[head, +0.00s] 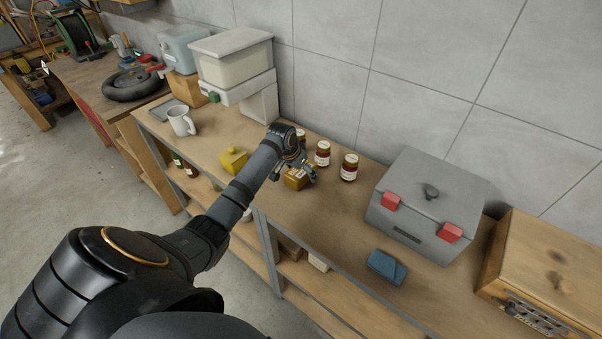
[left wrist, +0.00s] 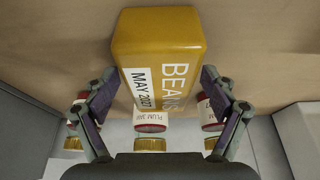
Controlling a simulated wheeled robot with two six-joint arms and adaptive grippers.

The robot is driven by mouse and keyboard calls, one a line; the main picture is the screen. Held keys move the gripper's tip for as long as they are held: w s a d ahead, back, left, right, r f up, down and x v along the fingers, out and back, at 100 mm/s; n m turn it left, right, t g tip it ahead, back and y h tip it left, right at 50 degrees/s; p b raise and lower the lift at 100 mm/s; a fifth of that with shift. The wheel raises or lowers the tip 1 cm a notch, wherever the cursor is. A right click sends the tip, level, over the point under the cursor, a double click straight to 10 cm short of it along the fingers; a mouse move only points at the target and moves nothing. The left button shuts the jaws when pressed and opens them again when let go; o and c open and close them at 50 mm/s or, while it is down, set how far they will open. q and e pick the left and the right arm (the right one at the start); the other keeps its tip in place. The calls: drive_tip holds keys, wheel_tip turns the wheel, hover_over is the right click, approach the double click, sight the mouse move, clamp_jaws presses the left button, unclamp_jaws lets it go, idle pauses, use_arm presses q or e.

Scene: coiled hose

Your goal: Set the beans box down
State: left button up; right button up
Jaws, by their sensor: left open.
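The beans box (head: 296,180) is a mustard-yellow box on the wooden bench top, partly covered by my left gripper (head: 306,172) in the head view. In the left wrist view the beans box (left wrist: 160,45) shows its white lettering and a white date label. My left gripper (left wrist: 158,82) is open, with one finger on each side of the box's near end. A gap shows beside the fingers, and the box appears to rest on the bench. My right gripper is not in view.
A yellow block (head: 233,160) and a white mug (head: 181,121) are to the left. A grey case (head: 425,205) and blue block (head: 387,266) are to the right. The bench between is clear.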

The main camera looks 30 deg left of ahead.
use_arm(q)
drive_tip(key=c, duration=1.5)
drive_tip(key=shift+r+b, duration=0.15)
drive_tip(key=shift+b, duration=0.4)
wheel_tip(320, 180, up, 5)
drive_tip(key=p, duration=0.7)
drive_tip(key=shift+r, duration=0.1)
drive_tip(key=s+a+r+p, duration=0.6)
drive_tip(key=s+r+p, duration=0.1)
drive_tip(key=s, duration=0.5)
drive_tip(key=shift+s+r, duration=0.2)
drive_tip(key=shift+r, duration=0.3)
